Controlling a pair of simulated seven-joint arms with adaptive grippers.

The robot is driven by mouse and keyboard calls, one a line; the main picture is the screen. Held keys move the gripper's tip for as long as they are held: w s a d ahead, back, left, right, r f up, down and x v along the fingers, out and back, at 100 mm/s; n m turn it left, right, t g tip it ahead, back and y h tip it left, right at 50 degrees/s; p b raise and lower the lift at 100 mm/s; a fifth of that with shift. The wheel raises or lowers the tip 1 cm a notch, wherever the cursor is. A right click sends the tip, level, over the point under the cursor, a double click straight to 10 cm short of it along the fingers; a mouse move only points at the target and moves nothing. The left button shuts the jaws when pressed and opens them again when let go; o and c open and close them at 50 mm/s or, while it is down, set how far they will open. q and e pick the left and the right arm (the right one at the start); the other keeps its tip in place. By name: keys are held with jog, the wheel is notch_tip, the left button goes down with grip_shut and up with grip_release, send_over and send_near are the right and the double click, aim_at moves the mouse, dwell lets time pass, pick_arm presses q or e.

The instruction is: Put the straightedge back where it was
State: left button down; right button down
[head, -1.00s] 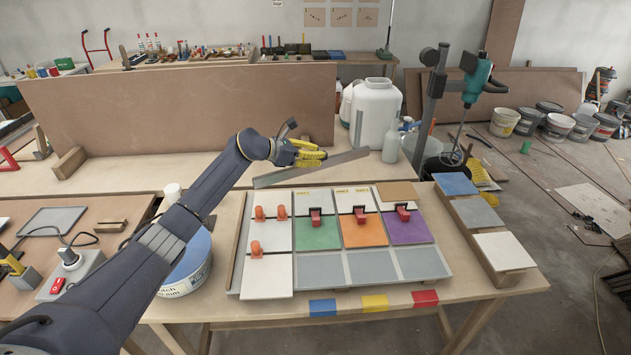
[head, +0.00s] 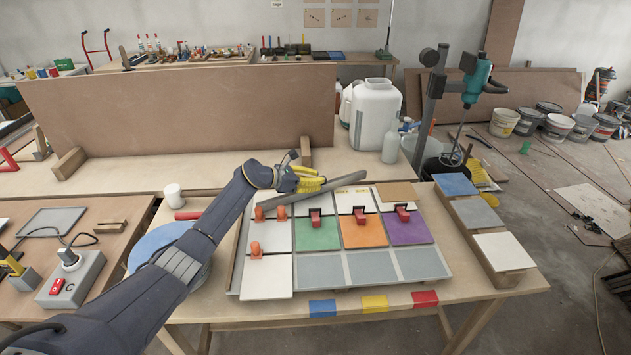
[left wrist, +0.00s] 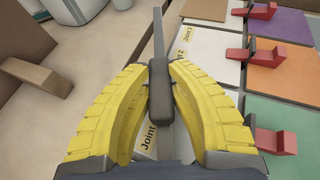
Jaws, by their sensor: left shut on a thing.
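My left gripper (head: 318,184), with yellow fingers, is shut on the straightedge (head: 345,180), a long thin grey bar. It holds the bar over the far edge of the tile board (head: 236,270), slanting up to the right in the head view. In the left wrist view the straightedge (left wrist: 158,35) runs away from me between the fingers, and a dark block on it sits between the fingertips (left wrist: 165,92). Whether the bar touches the board or tiles I cannot tell. My right gripper is not in view.
The board holds white, green (head: 316,234), orange (head: 363,230), purple (head: 407,227) and grey tiles, several with red or orange clips. A blue-topped bucket (head: 160,243) is left of it, partly behind my arm. A rack of tiles (head: 505,251) stands right. A wooden block (left wrist: 40,85) lies left in the wrist view.

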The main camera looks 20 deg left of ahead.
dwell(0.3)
pick_arm(q)
jog(key=c, duration=1.3)
grip_release()
jog(key=shift+f, duration=0.15)
jog(key=shift+r, duration=0.2)
notch_tip(320, 180, up, 4)
send_over(286, 195)
jog(key=shift+r, duration=0.2)
jog(key=shift+s+r, duration=0.1)
